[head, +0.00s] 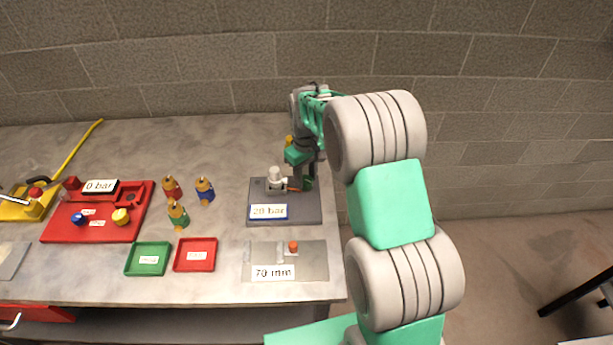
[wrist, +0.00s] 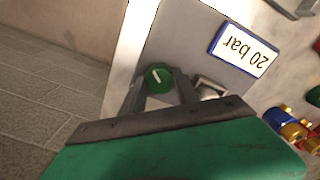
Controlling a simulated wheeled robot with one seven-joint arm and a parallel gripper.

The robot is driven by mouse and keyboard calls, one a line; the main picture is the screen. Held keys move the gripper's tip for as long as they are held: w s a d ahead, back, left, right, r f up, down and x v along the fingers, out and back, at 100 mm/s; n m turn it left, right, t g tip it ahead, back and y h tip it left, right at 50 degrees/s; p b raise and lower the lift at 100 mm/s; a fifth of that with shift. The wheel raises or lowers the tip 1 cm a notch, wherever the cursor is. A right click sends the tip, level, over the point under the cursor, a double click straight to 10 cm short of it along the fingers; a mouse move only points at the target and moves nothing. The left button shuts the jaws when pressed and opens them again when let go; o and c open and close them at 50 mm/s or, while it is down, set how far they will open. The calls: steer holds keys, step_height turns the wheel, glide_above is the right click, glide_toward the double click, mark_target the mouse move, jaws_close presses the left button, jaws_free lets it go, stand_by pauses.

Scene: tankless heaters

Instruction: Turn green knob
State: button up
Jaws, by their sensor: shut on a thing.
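The green knob (wrist: 158,76) with a white pointer line sits on a grey panel (wrist: 185,45) in the wrist view. My gripper (wrist: 160,88) is shut on the knob, with a dark finger on either side of it. In the head view the green knob (head: 308,183) shows partly behind my gripper (head: 300,184), at the right side of the grey panel (head: 297,215). A "20 bar" label (head: 268,211) lies at the panel's front left; it also shows in the wrist view (wrist: 243,49). My arm hides part of the panel.
A pale cylindrical fitting (head: 274,178) stands on the panel left of my gripper. A "70 mm" plate (head: 308,262) with an orange knob lies in front. Several coloured bottles (head: 205,190), green (head: 148,259) and red (head: 195,255) trays and a red panel (head: 60,229) are left.

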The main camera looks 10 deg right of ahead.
mark_target(306, 179)
steer(key=shift+d, duration=0.1)
jaws_close()
steer(key=m+b, duration=0.1)
steer(key=m, duration=0.1)
steer(key=shift+f+m+b, duration=0.1)
steer(key=shift+m+b, duration=0.2)
steer(key=shift+m, duration=0.1)
steer(key=shift+m+b, duration=0.75)
steer(key=shift+m, duration=1.45)
steer(key=o, duration=0.7)
jaws_free()
steer(key=shift+o, duration=0.2)
step_height(306, 179, up, 8)
steer(key=shift+r+b, duration=0.1)
steer(key=shift+b, duration=0.65)
